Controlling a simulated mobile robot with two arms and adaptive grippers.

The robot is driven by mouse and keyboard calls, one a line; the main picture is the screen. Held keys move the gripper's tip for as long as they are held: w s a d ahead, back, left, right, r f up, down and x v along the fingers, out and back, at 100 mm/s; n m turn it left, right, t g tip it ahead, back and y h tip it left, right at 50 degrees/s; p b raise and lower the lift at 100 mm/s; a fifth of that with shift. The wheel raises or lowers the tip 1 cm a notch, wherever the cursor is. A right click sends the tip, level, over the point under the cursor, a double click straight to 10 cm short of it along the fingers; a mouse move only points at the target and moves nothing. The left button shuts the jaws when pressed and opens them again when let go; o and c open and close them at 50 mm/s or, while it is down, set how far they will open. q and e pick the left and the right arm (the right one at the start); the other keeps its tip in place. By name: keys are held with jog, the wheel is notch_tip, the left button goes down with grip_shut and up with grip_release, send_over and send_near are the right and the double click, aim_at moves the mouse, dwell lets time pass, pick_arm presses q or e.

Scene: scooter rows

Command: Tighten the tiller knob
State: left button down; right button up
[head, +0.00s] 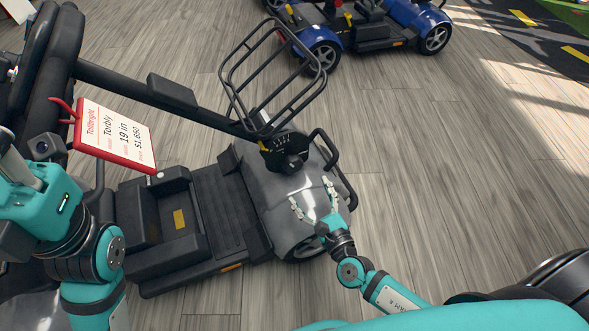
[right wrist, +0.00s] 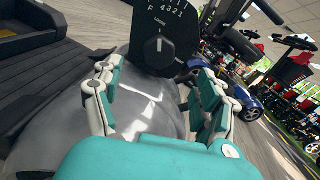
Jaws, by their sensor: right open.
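The tiller knob (head: 292,162) is a round black knob at the base of the scooter's black tiller (head: 185,98), above the grey front cowl (head: 285,190). In the right wrist view the knob (right wrist: 159,45) has a white pointer line and sits on a black plate (right wrist: 165,15) marked F, 4, 3, 2, 1. My right gripper (head: 314,200) is open and empty over the cowl, just short of the knob. Its fingers (right wrist: 158,72) spread either side below the knob, apart from it. My left gripper (head: 38,200) is at the left edge; its fingers cannot be made out.
A wire basket (head: 270,75) stands behind the knob, and a black bar (head: 330,155) lies right of it. A red-framed price card (head: 115,135) hangs at the left. The wooden floor at right is clear.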

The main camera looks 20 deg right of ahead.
aim_at(295, 167)
jog(key=w, duration=0.3)
jog(key=w+b, duration=0.1)
jog(key=w, duration=0.2)
jog(key=w+a+b, duration=0.1)
jog(key=w, duration=0.3)
jog(key=c, duration=1.2)
